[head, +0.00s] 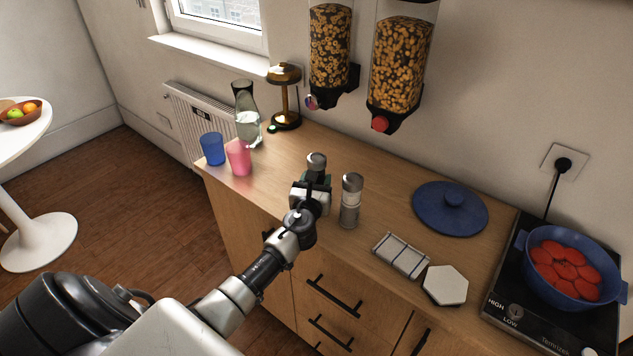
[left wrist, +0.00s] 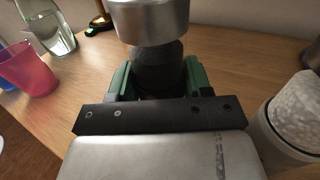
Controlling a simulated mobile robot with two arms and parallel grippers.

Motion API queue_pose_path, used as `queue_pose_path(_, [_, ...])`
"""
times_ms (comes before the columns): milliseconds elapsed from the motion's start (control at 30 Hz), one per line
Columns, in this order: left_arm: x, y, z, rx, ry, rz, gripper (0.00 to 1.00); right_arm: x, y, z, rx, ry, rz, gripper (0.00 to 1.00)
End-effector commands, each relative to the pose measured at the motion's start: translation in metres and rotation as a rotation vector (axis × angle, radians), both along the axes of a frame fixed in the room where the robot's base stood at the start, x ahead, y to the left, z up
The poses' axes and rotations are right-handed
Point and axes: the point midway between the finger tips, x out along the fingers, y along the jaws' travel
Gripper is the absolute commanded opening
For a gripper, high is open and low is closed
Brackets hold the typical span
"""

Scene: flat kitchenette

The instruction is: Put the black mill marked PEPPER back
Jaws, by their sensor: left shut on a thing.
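The black mill (head: 317,161) with a silver top stands upright in my left gripper (head: 316,180) above or on the wooden counter; in the head view the gripper hides most of its body. In the left wrist view the dark body of the mill (left wrist: 158,68) is between the green finger pads of my left gripper (left wrist: 158,82), which is shut on it. No PEPPER lettering shows, and its base is hidden. A second mill (head: 350,202), pale with a grey cap, stands just right of the gripper. My right gripper is not in view.
Bare wood lies behind the mills.

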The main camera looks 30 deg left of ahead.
Motion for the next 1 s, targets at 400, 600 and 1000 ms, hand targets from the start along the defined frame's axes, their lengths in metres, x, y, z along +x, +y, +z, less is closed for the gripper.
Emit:
queue_pose_path(400, [0.0,0.0,-0.002,0.0,0.0,0.0,0.75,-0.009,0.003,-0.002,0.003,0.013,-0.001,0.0])
queue_pose_path(600, [-0.002,-0.001,0.001,0.001,0.001,-0.001,0.75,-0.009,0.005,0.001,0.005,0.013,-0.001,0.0])
queue_pose_path(1000, [-0.076,-0.03,-0.001,0.001,0.001,-0.002,0.75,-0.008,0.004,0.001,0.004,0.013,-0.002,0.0])
